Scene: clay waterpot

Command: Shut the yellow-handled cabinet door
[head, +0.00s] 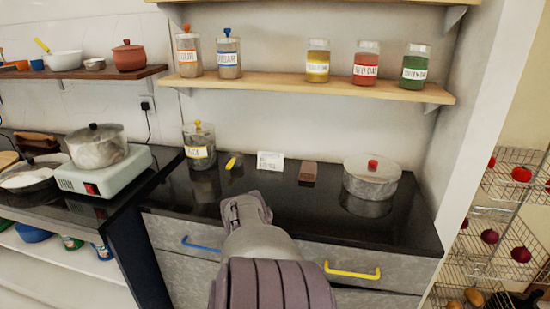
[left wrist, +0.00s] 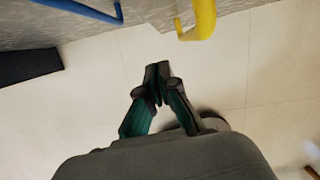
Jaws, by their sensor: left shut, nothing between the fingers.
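The yellow handle (head: 352,272) is on the grey cabinet front (head: 310,252) under the black counter, at the lower right of the head view. In the left wrist view the yellow handle (left wrist: 203,18) is large at the top, against the grey front. I cannot tell how far its door stands open. My left gripper (left wrist: 157,72) is shut and empty over the pale floor, apart from the handle. In the head view my arm covers the middle of the cabinet front, and the fingertips cannot be made out. My right gripper is in neither view.
A blue handle (head: 201,245) is left of the yellow one. On the counter are a lidded pot (head: 372,180), a brown block (head: 308,173) and a jar (head: 200,148). A wire rack (head: 505,210) stands at the right. A dark object (left wrist: 28,65) lies left in the wrist view.

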